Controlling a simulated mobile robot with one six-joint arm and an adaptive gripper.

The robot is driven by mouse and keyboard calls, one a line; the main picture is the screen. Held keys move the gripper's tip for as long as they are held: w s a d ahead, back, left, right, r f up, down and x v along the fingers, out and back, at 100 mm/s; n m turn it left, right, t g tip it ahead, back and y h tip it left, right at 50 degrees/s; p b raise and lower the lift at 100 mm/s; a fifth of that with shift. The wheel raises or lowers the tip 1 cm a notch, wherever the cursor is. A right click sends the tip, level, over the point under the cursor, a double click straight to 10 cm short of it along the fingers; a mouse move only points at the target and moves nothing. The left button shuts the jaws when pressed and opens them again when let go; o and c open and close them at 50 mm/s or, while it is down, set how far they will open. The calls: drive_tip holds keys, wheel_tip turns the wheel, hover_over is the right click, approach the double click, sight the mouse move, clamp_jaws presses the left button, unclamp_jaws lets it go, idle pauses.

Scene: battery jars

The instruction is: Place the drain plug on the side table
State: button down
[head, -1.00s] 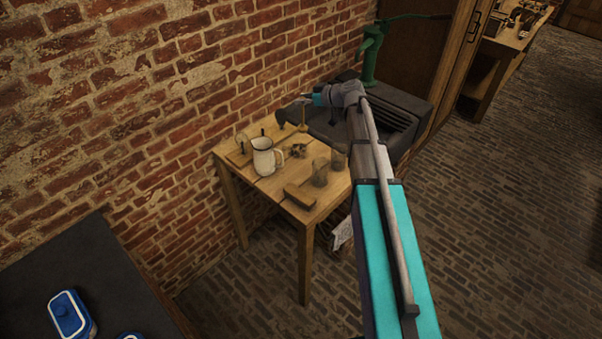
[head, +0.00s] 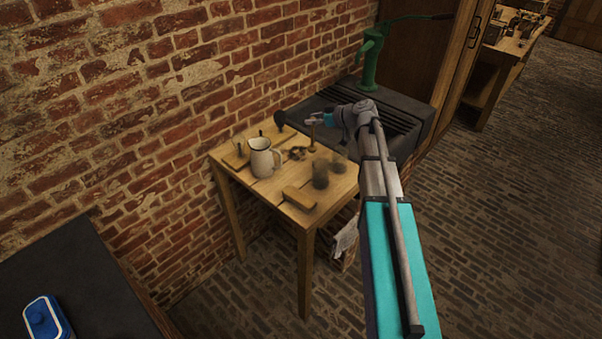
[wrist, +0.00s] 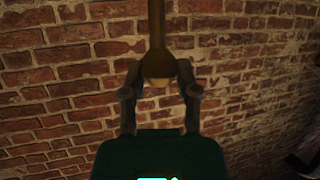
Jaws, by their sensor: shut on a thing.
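The drain plug (wrist: 158,65) is a brass-coloured rod with a wider rounded end, held upright between the fingers in the wrist view. In the head view it is small, below my gripper (head: 314,119). My gripper (wrist: 160,88) is shut on it. The wooden side table (head: 335,190) stands against the brick wall. My gripper is over its back right part, near the sink. I cannot tell whether the plug's lower end touches the tabletop.
A white mug (head: 262,162), dark tumblers (head: 320,177), a wooden block (head: 299,199) and small dark items (head: 297,153) occupy the table. A dark sink (head: 408,115) with a green pump (head: 370,62) adjoins it. The table's front right corner is clear.

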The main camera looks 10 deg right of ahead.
drive_tip(key=b, duration=0.6)
hover_over(312, 147)
drive_tip(key=f, duration=0.6)
drive_tip(key=shift+w+d+f, duration=0.1)
drive_tip(key=shift+w+d, duration=0.05)
drive_tip(key=shift+w, duration=0.15)
drive_tip(key=shift+f, duration=0.1)
drive_tip(key=shift+f+b, duration=1.8)
drive_tip(key=shift+b, duration=0.25)
drive_tip(key=shift+f, duration=0.1)
drive_tip(key=shift+c, duration=1.8)
unclamp_jaws()
